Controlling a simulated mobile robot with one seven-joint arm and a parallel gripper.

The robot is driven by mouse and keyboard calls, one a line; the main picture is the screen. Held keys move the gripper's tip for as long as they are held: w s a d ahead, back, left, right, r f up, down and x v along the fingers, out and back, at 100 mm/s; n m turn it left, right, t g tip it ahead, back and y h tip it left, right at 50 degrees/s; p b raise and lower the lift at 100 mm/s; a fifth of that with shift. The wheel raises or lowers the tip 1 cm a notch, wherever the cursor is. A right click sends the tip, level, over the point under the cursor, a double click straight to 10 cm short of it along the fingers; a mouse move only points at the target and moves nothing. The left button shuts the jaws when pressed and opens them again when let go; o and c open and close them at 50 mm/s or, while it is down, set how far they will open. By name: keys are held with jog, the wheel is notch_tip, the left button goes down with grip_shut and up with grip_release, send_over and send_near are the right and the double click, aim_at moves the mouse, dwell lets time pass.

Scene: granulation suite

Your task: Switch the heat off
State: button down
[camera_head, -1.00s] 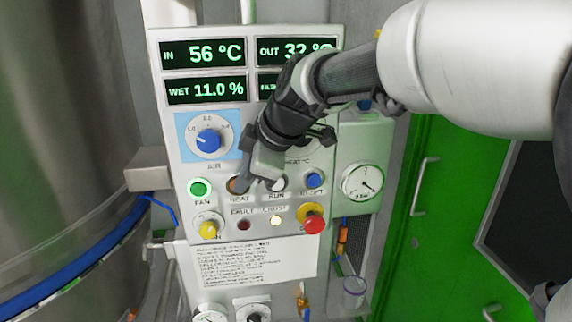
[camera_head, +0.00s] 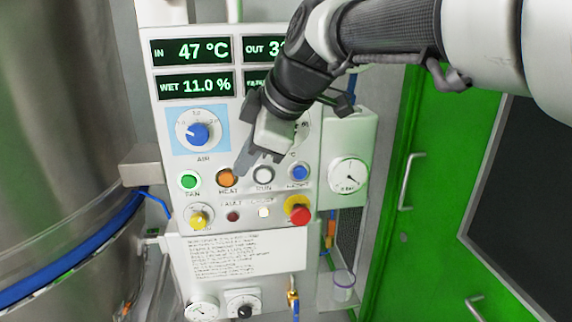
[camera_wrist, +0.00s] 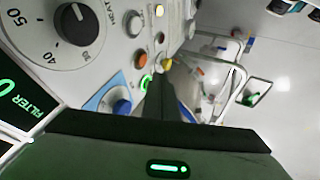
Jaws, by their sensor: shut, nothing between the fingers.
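The orange HEAT button (camera_head: 227,177) is in the panel's button row, between the green FAN button (camera_head: 188,180) and the white RUN button (camera_head: 263,175). It is in full view; it looks dull orange in the wrist view (camera_wrist: 140,58). The FAN button glows green. My gripper (camera_head: 242,170) is shut and empty, its tips at the upper right of the HEAT button. They look apart from it, but the gap is hard to judge. In the wrist view the fingers (camera_wrist: 160,92) point toward the button row. The IN display (camera_head: 192,51) reads 47 °C.
A blue AIR knob (camera_head: 198,133) is above the row. A blue button (camera_head: 299,172) is at its right end. Below are a yellow knob (camera_head: 199,216) and a red stop button (camera_head: 299,215). A steel vessel (camera_head: 60,120) stands left, green doors (camera_head: 400,240) right.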

jog(key=shift+v, duration=1.25)
jog(key=s+d+f+m+h+p, duration=0.1)
jog(key=s+d+m+h+p, duration=0.2)
jog(key=s+d+m+p, duration=0.2)
jog(key=s+d+f+m+t+h+p, duration=0.1)
jog(key=s+d+m+p, duration=0.4)
jog(key=s+d+m, duration=0.5)
jog(key=d+f+m+h, duration=0.1)
jog(key=d+m, duration=0.3)
jog(key=d, duration=0.4)
jog(key=shift+d+f+h, duration=0.15)
jog(key=shift+f+h, duration=0.15)
jog(key=shift+h, duration=0.1)
jog(key=c, duration=2.5)
grip_release()
